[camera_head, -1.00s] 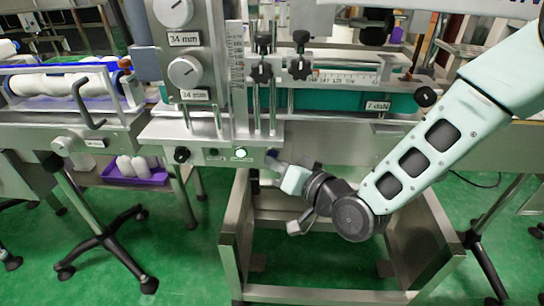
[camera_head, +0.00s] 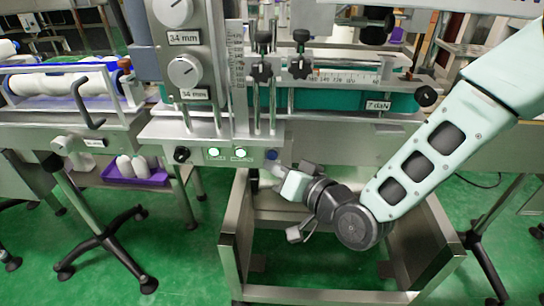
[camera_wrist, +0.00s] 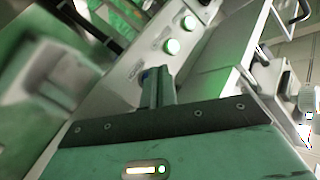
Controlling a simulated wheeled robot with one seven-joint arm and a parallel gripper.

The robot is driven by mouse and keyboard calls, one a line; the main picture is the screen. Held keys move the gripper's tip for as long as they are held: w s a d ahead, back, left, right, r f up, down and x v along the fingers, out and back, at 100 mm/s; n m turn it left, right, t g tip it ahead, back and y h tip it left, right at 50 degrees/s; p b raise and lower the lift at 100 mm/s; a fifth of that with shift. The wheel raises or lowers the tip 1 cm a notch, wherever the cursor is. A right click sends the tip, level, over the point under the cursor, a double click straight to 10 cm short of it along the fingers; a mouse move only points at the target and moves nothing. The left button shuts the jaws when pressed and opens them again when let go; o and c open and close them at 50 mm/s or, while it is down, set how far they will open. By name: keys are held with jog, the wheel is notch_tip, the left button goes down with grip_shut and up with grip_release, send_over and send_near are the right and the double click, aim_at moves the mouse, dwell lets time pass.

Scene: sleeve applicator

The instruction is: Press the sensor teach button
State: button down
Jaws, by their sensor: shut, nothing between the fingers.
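The sensor teach button (camera_head: 271,154) appears to be the small blue button at the right end of the machine's front control panel. In the wrist view the blue button (camera_wrist: 147,75) is partly hidden behind my fingertips. My gripper (camera_head: 277,171) is shut and empty. Its tip is just below and right of the blue button in the head view, seemingly a small gap from it. In the wrist view the closed fingers (camera_wrist: 158,85) point at the panel near the button. I cannot read the label beside it.
Left of the blue button are a lit white-green button (camera_head: 240,153), a lit green button (camera_head: 214,152) and a black knob (camera_head: 182,154). A steel frame (camera_head: 232,230) stands below my gripper. A purple tray (camera_head: 135,176) is further left. Open green floor lies in front.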

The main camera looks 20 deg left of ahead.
jog(key=shift+s+d+b, duration=0.1)
jog(key=shift+s+d, duration=0.1)
jog(key=shift+s, duration=0.6)
jog(key=shift+s+d+b, duration=0.1)
jog(key=shift+s+d, duration=0.1)
jog(key=shift+s, duration=0.6)
jog(key=shift+s+d+b, duration=0.1)
jog(key=shift+s+d, duration=0.1)
jog(key=shift+s, duration=0.6)
